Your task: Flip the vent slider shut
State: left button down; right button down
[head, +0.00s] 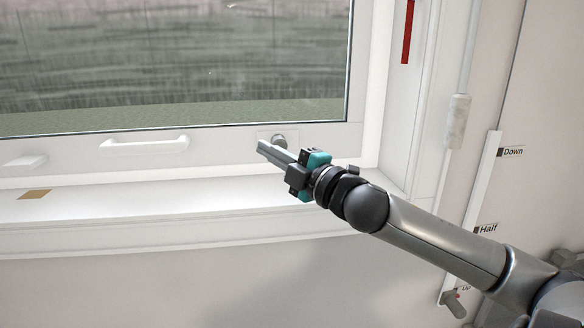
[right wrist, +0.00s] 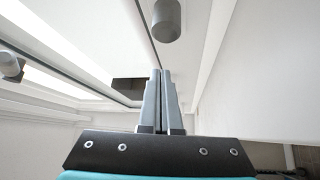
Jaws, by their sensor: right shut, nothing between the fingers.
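My right gripper (head: 264,149) is shut and empty, in front of the lower window frame, and its fingers point left. The shut fingers also show in the right wrist view (right wrist: 160,74). A round grey knob (head: 279,140) on a small plate sits on the frame just behind the fingers; I cannot tell whether they touch it. In the right wrist view a grey cylinder (right wrist: 167,20) lies beyond the fingertips, apart from them in the picture. No part is clearly marked as the vent slider. My left gripper is out of view.
A white handle (head: 145,144) and a white block (head: 24,161) are on the lower frame. The white sill (head: 110,215) holds a tan patch (head: 34,194). At right, a white track (head: 484,180) marked Down and Half has a grey lever (head: 454,304) at its low end.

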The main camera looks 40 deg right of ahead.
jog(key=shift+s+a+f, duration=0.1)
jog(key=shift+s+a, duration=0.05)
jog(key=shift+s, duration=0.55)
jog(key=shift+s+d+f, duration=0.15)
jog(key=shift+s+d, duration=0.15)
jog(key=shift+s, duration=0.15)
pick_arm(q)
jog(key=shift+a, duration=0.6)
pick_arm(e)
jog(key=shift+s+d+f, duration=0.1)
jog(key=shift+s+f, duration=0.1)
jog(key=shift+s, duration=1.7)
